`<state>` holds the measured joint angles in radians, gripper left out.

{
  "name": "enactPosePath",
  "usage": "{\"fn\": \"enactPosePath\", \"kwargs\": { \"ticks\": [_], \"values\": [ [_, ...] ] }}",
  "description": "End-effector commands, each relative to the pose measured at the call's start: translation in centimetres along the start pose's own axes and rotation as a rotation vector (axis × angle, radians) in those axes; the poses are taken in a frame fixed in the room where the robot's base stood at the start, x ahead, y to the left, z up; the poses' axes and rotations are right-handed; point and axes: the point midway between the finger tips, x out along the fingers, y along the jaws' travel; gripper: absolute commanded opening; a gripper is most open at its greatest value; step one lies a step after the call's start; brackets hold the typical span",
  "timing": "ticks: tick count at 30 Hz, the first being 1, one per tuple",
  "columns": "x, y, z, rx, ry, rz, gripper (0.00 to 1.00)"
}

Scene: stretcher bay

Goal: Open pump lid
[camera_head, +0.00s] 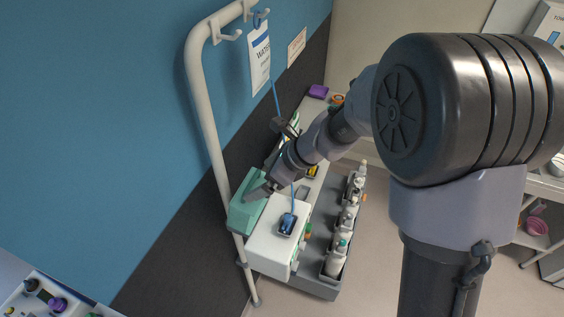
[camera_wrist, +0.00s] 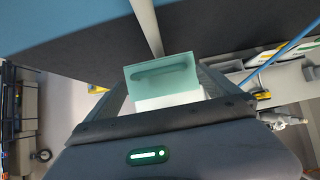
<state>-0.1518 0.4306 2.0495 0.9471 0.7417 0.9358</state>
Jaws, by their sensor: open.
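The pump's white housing (camera_head: 262,246) is by the wall pole. A teal lid (camera_head: 243,215) is at its upper left side in the head view. In the wrist view the teal lid (camera_wrist: 160,80) is straight ahead, with a long handle-like shape across it and a white surface (camera_wrist: 170,102) below. Whether the lid is fully closed is unclear. My gripper (camera_head: 262,188) is at the lid's upper right edge in the head view. In the wrist view my gripper (camera_wrist: 160,77) is open, one finger on each side of the lid. Contact cannot be told.
A white pole (camera_head: 208,130) rises close behind the lid, with a hanging sign (camera_head: 260,58). A blue cord hangs near my arm to a blue device (camera_head: 288,222) on the housing. A grey bin (camera_head: 318,262) with several bottles stands to the right. Open floor lies beyond it.

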Motion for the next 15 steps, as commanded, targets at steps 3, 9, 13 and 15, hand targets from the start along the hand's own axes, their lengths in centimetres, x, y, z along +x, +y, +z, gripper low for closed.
{"fn": "enactPosePath", "kwargs": {
  "ticks": [3, 9, 13, 15],
  "values": [
    [-4.0, -0.2, 0.1, 0.0, -0.003, -0.007, 1.0],
    [-10.1, -0.2, 0.1, 0.0, -0.002, -0.007, 1.0],
    [-12.5, -0.2, 0.1, 0.001, -0.001, -0.004, 1.0],
    [-13.3, -0.1, 0.1, 0.001, -0.002, -0.004, 1.0]
  ]
}}
